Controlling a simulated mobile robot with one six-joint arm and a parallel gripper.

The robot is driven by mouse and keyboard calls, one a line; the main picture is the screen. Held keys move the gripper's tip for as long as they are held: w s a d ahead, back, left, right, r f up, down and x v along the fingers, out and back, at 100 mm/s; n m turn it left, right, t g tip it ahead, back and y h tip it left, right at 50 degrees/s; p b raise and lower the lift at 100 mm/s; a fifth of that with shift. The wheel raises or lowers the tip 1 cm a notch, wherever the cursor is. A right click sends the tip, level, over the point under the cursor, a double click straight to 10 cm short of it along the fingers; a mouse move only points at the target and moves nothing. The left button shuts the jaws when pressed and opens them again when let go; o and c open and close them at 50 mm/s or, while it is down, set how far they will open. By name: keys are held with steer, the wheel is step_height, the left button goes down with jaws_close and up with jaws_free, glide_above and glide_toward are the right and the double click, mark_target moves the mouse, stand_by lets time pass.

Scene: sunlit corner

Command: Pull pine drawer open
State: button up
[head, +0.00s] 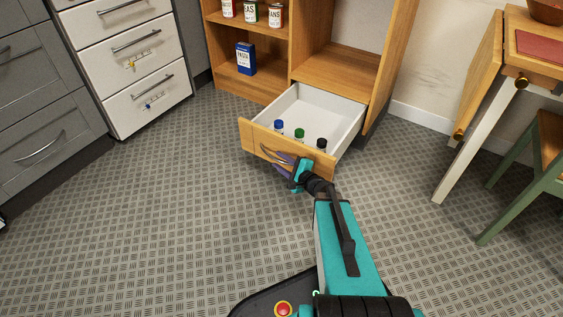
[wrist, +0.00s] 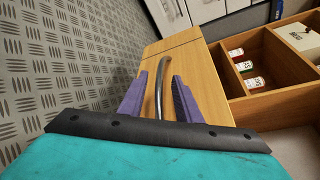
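The pine drawer (head: 256,136) is pulled well out of the pine cabinet, low at floor level. Its white inside shows, with several small bottles behind the front. A curved metal bar handle (wrist: 159,90) is on the drawer's front. My gripper (head: 277,157) is at this handle, with its purple fingers next to the drawer front. In the wrist view, the two fingers (wrist: 160,84) stand apart on either side of the handle, with a gap visible on both sides. Whether the fingers touch the handle lower down is hard to see.
The pine cabinet (head: 341,73) holds tins and a blue box (head: 246,59) on its shelves. White drawers (head: 151,97) and grey cabinets (head: 41,92) stand left. A white-legged table (head: 467,146) and green chair (head: 515,180) stand right. The patterned floor between is clear.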

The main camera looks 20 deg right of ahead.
steer(key=shift+s+d, duration=0.1)
steer(key=shift+s, duration=0.05)
steer(key=p+v, duration=0.7)
steer(key=v, duration=0.6)
steer(key=shift+s, duration=0.25)
steer(key=shift+r, duration=0.1)
stand_by(0.4)
